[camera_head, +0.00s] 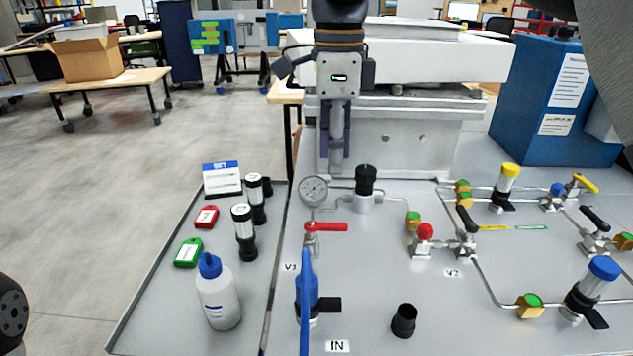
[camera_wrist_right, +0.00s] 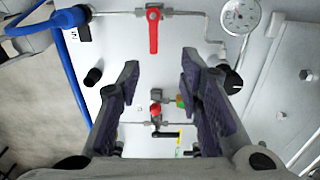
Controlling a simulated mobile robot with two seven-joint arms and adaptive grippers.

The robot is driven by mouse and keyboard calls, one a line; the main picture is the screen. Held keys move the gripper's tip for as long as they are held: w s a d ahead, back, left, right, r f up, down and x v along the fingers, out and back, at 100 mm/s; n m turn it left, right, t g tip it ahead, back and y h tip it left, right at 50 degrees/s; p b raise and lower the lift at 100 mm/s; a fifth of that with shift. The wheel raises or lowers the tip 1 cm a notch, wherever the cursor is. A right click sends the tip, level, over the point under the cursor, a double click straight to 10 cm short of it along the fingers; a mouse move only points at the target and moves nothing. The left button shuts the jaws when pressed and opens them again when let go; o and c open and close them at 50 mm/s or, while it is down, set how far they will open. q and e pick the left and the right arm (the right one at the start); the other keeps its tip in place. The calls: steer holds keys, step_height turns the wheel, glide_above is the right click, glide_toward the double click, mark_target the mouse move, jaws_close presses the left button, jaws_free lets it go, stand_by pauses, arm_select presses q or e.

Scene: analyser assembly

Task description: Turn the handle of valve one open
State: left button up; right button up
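The red lever handle (camera_head: 326,227) of valve one sits on the panel below the pressure gauge, above and right of the V1 label (camera_head: 291,267). It points right, across its pipe, in the head view. It also shows at the top of the right wrist view as a red bar (camera_wrist_right: 153,31) across the pipe. My right gripper (camera_head: 334,165) hangs pointing down beyond the handle and apart from it. In the right wrist view its two fingers (camera_wrist_right: 160,76) are spread with nothing held between them. My left gripper is not in view.
The gauge (camera_head: 314,190) stands close behind the handle, a black-capped fitting (camera_head: 365,182) to its right. A blue hose (camera_head: 305,300) rises in front. A red-knobbed valve (camera_head: 424,236) is further right. A bottle (camera_head: 217,298) and vials stand on the left tray.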

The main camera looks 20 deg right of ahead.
mark_target(335, 225)
steer(key=f, duration=0.3)
steer(key=s+f, duration=0.1)
steer(key=f, duration=0.7)
steer(key=shift+s+f, duration=0.15)
steer(key=shift+f, duration=0.05)
jaws_close()
